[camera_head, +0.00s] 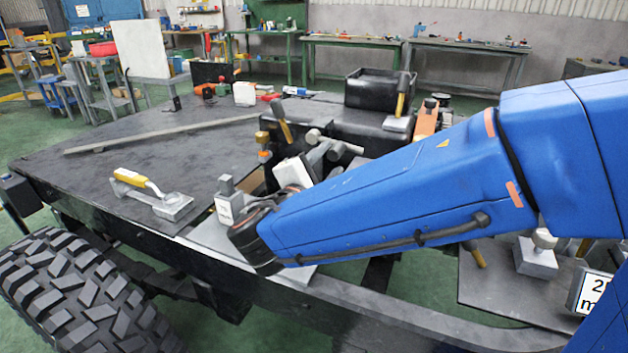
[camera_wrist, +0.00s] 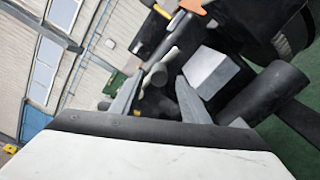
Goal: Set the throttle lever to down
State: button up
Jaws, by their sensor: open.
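No label shows which control is the throttle lever. A grey lever with rounded ends (camera_head: 313,135) stands beside my gripper (camera_head: 322,155) on the machine's deck. In the wrist view my gripper (camera_wrist: 159,82) has its two grey fingers spread. The grey rounded lever (camera_wrist: 157,75) shows between and just beyond the fingertips; I cannot tell whether they touch it. A yellow-handled lever (camera_head: 143,182) lies low on a grey base at the left of the deck. A brass lever with a black knob (camera_head: 281,120) leans left behind my gripper.
A second brass lever (camera_head: 403,95) stands upright by a black box (camera_head: 370,88). A grey block with a round knob (camera_head: 538,255) sits at the lower right. A long bar (camera_head: 160,135) lies on the otherwise mostly clear left deck (camera_head: 120,155). My blue arm hides much of the right side.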

jog(key=v, duration=0.7)
jog(key=shift+s, duration=0.35)
jog(key=shift+s+a, duration=0.1)
jog(key=shift+a, duration=0.05)
